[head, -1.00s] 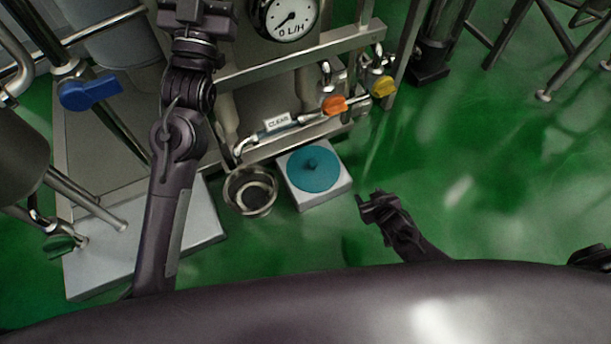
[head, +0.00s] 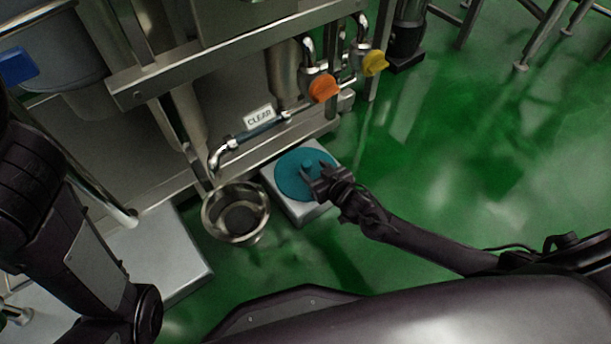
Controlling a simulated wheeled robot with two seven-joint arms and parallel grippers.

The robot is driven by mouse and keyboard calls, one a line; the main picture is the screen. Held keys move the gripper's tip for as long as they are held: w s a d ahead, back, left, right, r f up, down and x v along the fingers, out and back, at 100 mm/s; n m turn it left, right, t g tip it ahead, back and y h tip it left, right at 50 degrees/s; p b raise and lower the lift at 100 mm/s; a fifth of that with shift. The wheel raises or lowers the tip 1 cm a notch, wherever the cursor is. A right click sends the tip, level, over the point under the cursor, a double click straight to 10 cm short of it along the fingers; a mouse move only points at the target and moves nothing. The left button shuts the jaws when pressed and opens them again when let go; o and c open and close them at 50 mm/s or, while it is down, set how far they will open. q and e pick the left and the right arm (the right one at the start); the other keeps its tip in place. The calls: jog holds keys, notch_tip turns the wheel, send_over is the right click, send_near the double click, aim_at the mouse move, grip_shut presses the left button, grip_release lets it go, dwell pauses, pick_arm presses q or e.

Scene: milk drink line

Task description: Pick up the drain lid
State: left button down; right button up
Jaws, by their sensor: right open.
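The drain lid, a round teal disc (head: 289,181) with a small knob (head: 308,166) in its middle, lies on a pale square block (head: 297,209) on the floor. My right gripper (head: 314,179) is open over the near right part of the lid, close to the knob, and hides part of the lid's edge. I cannot tell whether it touches the lid. My left arm comes in at the left edge, and its gripper is out of the picture.
A steel bowl (head: 206,217) stands just left of the block, under the bent spout of a pipe labelled CLEAR (head: 259,117). Orange (head: 323,88) and yellow (head: 375,63) valve handles are on the steel frame behind.

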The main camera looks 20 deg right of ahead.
aim_at(308, 165)
jog(key=b+x, duration=0.1)
jog(key=x, duration=0.1)
jog(key=b+x, duration=0.1)
jog(key=b, duration=0.1)
jog(key=shift+w+a, duration=0.4)
jog(key=shift+w, duration=0.3)
grip_shut()
